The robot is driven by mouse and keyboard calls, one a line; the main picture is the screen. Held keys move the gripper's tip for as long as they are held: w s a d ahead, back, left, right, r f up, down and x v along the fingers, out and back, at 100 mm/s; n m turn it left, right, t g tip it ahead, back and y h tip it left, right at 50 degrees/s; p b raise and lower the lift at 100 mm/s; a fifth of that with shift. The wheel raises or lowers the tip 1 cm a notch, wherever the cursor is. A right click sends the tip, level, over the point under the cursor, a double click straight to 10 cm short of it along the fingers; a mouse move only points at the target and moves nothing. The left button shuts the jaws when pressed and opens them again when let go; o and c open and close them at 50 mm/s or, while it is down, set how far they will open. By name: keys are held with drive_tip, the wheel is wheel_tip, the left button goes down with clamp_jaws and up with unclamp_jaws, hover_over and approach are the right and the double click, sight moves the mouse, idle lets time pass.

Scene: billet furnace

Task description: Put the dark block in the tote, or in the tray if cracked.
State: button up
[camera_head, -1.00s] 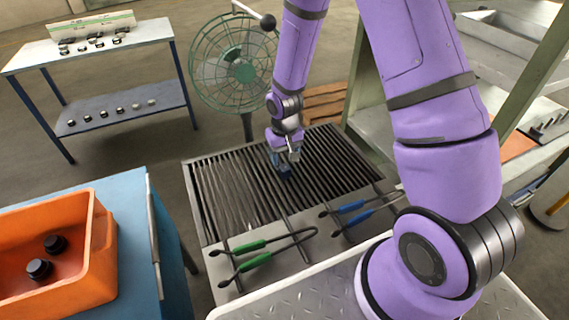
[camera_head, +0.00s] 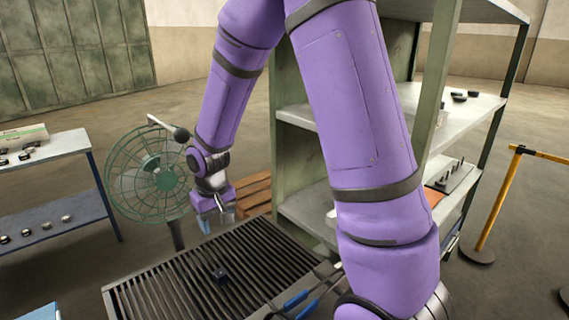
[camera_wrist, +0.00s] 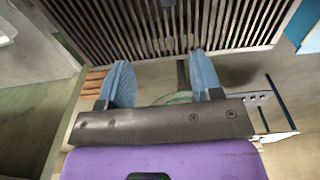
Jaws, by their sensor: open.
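The dark block (camera_head: 219,275) lies on the slatted grate (camera_head: 160,290) and looks small and nearly black. Any crack on it is too small to tell. My gripper (camera_head: 217,222) is open and empty, above the far part of the grate and apart from the block. In the wrist view its two blue fingers (camera_wrist: 160,64) are spread, with the grate slats beyond them. A dark piece at the top edge of the wrist view (camera_wrist: 168,4) appears to be the block, partly cut off. Neither the tote nor a clearly recognisable tray shows now.
A green fan (camera_head: 150,178) stands behind the grate at the left. A shelf rack (camera_head: 300,118) with dark pieces is at the right. Blue-handled tongs (camera_head: 297,300) lie at the grate's near edge. A table (camera_head: 55,147) is at the left, a yellow barrier (camera_head: 497,200) far right.

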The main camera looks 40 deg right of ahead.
drive_tip(key=s+d+r+t, duration=0.1)
drive_tip(key=s+r+t, duration=0.1)
drive_tip(key=s+r, duration=0.9)
drive_tip(key=s+d+r+t, duration=0.2)
drive_tip(key=s+r, duration=1)
drive_tip(key=r, duration=0.1)
drive_tip(key=shift+s+d+r, duration=0.15)
drive_tip(key=shift+d+r, duration=0.05)
drive_tip(key=shift+d, duration=0.05)
drive_tip(key=shift+o, duration=0.5)
drive_tip(key=shift+s+t, duration=0.25)
drive_tip(key=shift+t, duration=0.05)
drive_tip(key=m+g, duration=0.5)
drive_tip(key=m, duration=3.1)
hover_over(220, 272)
wheel_tip(220, 272, down, 34)
drive_tip(key=shift+w+a+r, duration=0.1)
drive_tip(key=shift+r, duration=0.05)
drive_tip(key=shift+f, duration=5.2)
clamp_jaws()
